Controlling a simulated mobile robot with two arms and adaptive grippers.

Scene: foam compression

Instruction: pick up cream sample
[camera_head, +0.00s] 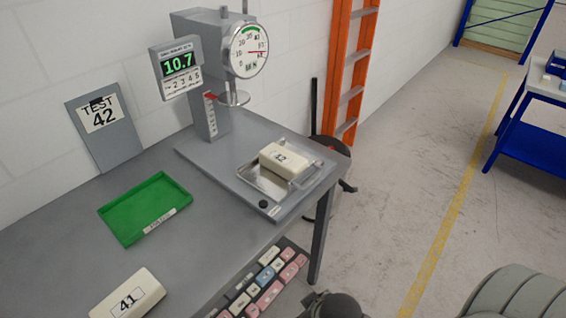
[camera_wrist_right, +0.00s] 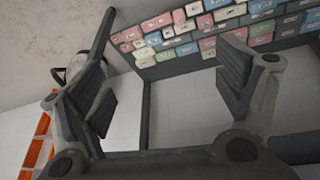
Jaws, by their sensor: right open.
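A cream block labelled 42 (camera_head: 284,160) lies in a shallow metal tray (camera_head: 262,184) on the base plate of the test stand in the head view. Another cream block, labelled 41 (camera_head: 127,296), lies on the bench at the lower left, cut off by the picture edge. My right gripper (camera_wrist_right: 168,92) is open and empty in the right wrist view, with its two fingers wide apart. It is apart from both cream blocks, and neither can be made out in the wrist view. My left gripper is not in view.
The test stand (camera_head: 208,122) has a dial gauge (camera_head: 247,51) and a display reading 10.7 (camera_head: 178,64). An empty green tray (camera_head: 145,207) lies on the bench. Several coloured blocks (camera_head: 268,285) sit below the bench edge. An orange ladder (camera_head: 349,78) leans behind.

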